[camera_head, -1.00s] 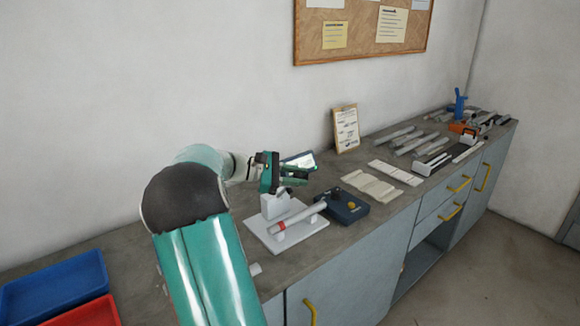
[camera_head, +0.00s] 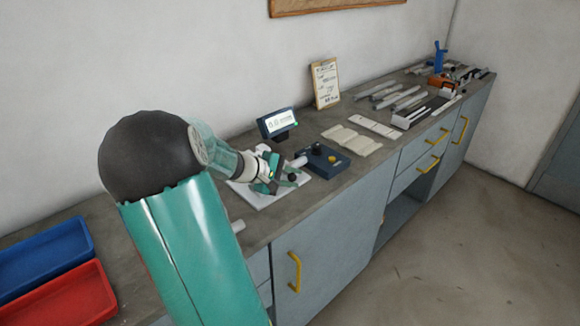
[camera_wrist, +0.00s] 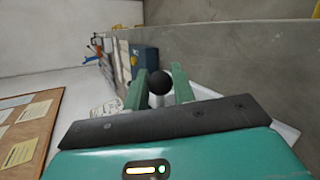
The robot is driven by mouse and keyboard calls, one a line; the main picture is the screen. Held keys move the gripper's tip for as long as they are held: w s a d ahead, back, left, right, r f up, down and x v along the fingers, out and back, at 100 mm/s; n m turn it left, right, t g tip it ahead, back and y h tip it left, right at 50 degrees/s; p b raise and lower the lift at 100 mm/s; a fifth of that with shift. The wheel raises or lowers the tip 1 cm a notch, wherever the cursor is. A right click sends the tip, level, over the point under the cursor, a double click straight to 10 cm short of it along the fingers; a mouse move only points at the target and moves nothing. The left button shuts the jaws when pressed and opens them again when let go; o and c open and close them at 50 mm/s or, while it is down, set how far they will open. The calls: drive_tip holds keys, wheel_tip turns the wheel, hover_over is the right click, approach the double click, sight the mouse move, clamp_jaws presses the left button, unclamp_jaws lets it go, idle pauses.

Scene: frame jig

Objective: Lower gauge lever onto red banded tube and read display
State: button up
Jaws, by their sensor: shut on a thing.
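My gripper (camera_head: 284,176) is over the gauge stand in the head view. In the wrist view its two green fingers (camera_wrist: 160,78) are shut on a round black knob (camera_wrist: 159,83), which looks like the end of the gauge lever. The stand's white base plate (camera_head: 264,203) shows beneath the gripper. The grey tube shows only as a short end (camera_head: 297,162) beyond the gripper; its red band is hidden. The display (camera_head: 278,123) stands lit behind, facing me, with digits too small to read surely. Whether the lever touches the tube is hidden.
A blue box (camera_head: 325,163) with a black and a yellow knob stands right of the stand. Folded cloths (camera_head: 352,140), a clipboard (camera_head: 325,83) and grey bars (camera_head: 395,98) lie or stand farther along. Blue (camera_head: 45,256) and red (camera_head: 70,300) trays are at left.

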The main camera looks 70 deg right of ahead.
drive_tip(key=shift+o, duration=0.6)
drive_tip(key=shift+f, duration=0.7)
drive_tip(key=o, duration=0.4)
drive_tip(key=shift+f, duration=0.5)
drive_tip(key=shift+o, duration=0.3)
drive_tip(key=shift+o, duration=0.7)
drive_tip(key=v, duration=1.4)
drive_tip(key=shift+d, duration=0.1)
